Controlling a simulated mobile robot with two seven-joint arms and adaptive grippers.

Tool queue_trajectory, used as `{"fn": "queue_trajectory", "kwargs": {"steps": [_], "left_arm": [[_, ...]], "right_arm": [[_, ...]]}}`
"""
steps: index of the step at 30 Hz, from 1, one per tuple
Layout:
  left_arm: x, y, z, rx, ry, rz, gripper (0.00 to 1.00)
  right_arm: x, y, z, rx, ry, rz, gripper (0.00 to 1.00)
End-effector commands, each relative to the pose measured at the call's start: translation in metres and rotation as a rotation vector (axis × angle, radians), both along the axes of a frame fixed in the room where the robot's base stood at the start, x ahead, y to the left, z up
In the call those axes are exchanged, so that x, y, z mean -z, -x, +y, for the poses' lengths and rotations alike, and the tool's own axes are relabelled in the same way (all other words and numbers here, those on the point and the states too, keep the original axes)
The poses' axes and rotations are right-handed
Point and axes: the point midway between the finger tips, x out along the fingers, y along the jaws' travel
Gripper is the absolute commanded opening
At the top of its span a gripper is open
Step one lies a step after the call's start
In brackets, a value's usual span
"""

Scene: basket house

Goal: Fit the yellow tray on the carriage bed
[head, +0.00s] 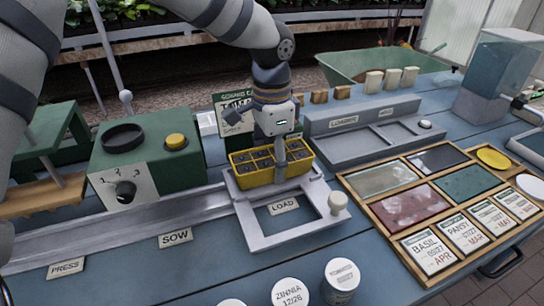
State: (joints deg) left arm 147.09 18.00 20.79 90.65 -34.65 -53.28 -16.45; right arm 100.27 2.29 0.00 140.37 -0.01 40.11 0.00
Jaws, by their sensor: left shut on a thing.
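The yellow tray (244,177) has several dark cells in two rows. It hangs in my left gripper (282,165), which comes down from above and is shut on its near wall. The carriage (243,220) is a light grey frame with a white knob (338,203) at its right corner and a LOAD label (283,206) in its opening. The tray is over the back part of the carriage bed, slightly tilted. I cannot tell whether it touches the bed. My right gripper is not in view.
A rail (100,232) with SOW and PRESS labels runs left from the carriage. A green box (145,160) with a dial stands behind it. A grey loader rack (365,130) is behind right, and a wooden organizer (400,165) lies right. White-lidded jars (341,277) stand in front.

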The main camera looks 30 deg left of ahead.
Motion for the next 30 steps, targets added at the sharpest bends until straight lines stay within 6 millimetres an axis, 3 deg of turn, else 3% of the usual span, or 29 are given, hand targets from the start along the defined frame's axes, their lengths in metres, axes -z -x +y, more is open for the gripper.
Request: {"fn": "queue_trajectory", "kwargs": {"steps": [22, 23, 24, 26, 30], "left_arm": [[0.0077, 0.0, -0.0001, 0.0, 0.0, -0.001, 0.22], [0.0077, 0.0, -0.0001, 0.0, 0.0, -0.001, 0.6], [0.0076, 0.0, -0.0001, 0.0, 0.0, -0.001, 0.69], [0.0077, 0.0, -0.0001, 0.0, 0.0, -0.001, 0.81], [0.0078, 0.0, -0.0001, 0.0, 0.0, 0.0, 0.81]], "right_arm": [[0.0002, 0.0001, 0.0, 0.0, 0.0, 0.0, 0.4], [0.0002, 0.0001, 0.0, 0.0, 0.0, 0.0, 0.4], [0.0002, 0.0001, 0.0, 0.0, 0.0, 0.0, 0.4], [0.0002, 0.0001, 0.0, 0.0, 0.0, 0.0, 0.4], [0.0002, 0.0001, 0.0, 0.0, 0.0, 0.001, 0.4]]}}
